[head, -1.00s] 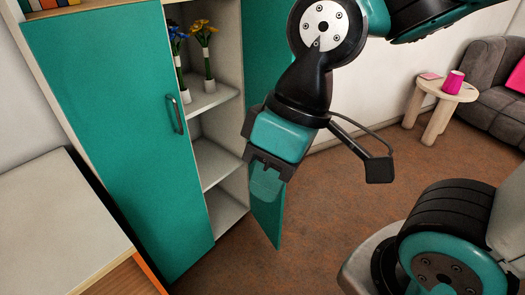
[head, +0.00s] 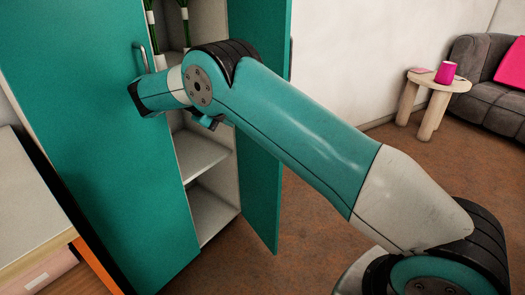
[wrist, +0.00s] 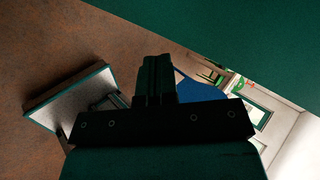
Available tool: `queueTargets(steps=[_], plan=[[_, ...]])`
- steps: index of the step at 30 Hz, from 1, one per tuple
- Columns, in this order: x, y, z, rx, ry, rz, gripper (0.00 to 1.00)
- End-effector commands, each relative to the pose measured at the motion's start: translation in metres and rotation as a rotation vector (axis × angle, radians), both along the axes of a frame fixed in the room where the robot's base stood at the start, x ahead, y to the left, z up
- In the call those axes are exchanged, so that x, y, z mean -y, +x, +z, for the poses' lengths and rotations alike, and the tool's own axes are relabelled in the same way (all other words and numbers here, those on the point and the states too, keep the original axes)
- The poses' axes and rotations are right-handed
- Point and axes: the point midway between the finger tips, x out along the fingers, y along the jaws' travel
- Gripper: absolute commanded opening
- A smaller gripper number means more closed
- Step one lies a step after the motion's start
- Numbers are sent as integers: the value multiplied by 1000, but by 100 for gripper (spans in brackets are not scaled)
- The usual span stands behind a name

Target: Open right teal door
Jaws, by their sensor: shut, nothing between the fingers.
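The right teal door (head: 262,110) stands swung open in the head view, revealing the white shelves behind my arm. The left teal door (head: 75,130) is closed, with a dark bar handle (head: 145,58) near its right edge. My arm reaches across the cabinet opening, and its far end lies in front of the left door close to the handle. My gripper (wrist: 156,68) shows in the wrist view with its dark fingers together and nothing between them. A dark teal panel fills the top of that view; I cannot tell which door it is. The gripper's fingers are not clear in the head view.
Green stems stand on an upper shelf. A light cabinet (head: 30,200) is at the lower left, close to the left door. A small round wooden table (head: 435,85) with a pink cup and a grey sofa (head: 490,90) stand back right. Brown floor is free between.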

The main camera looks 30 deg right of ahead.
Motion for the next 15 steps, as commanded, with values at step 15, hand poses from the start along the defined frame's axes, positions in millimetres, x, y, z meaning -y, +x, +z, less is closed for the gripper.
queueTargets(steps=[15], plan=[[52,-3,-61,81,-28,-129,0]])
